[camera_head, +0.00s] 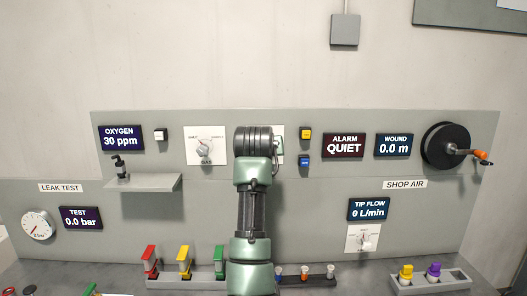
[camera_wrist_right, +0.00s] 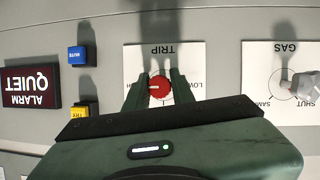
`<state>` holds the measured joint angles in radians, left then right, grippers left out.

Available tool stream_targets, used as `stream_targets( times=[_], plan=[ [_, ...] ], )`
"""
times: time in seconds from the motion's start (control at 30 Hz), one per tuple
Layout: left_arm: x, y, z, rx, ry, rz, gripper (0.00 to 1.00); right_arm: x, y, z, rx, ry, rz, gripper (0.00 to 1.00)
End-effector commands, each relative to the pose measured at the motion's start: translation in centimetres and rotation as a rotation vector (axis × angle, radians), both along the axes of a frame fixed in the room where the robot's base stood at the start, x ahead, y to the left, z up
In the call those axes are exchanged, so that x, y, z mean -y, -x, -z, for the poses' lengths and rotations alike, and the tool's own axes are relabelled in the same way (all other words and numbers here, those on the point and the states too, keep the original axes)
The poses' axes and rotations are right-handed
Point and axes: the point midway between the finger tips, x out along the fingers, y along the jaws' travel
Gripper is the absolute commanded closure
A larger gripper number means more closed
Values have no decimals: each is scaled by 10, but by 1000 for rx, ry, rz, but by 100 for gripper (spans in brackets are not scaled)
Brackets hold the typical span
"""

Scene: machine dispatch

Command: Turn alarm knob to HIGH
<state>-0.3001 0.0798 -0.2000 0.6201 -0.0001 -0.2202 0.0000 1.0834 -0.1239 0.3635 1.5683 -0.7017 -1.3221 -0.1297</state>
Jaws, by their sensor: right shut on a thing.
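The alarm knob is a red round knob (camera_wrist_right: 159,89) on a white plate (camera_wrist_right: 160,54) marked TRIP, seen upside down in the right wrist view. LOW shows at the plate's right side and the end of HIGH at its left, partly covered by a finger. A pale mark shows on the knob's left side. My right gripper (camera_wrist_right: 160,80) is shut on the knob, a dark green finger on each side. In the head view my right arm hides the knob and most of its plate (camera_head: 278,150). The alarm display (camera_head: 344,146) reads QUIET. My left gripper is not in view.
A yellow button (camera_head: 305,134) and a blue button (camera_head: 305,161) sit right of the plate in the head view. The gas knob (camera_head: 204,149) is to the left. A hose reel (camera_head: 446,146) is at far right. Coloured blocks stand in a rack (camera_head: 210,279) below.

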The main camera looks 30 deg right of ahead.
Motion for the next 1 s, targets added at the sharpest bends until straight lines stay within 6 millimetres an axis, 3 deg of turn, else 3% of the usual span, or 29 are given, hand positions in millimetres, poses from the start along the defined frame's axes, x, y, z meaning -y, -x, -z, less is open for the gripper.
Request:
stream_targets(
  times=[0.13,0.17,0.23,0.63,1.0],
  plan=[
    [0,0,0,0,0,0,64,0,0,5,-10,-6,1,100],
    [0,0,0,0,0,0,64,0,0,5,-10,-6,1,73],
    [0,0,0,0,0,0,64,0,0,5,-9,-6,1,55],
    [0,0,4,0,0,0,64,-4,4,0,-2,0,0,55],
    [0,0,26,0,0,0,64,-37,47,-21,-2,-2,0,55]
  ],
)
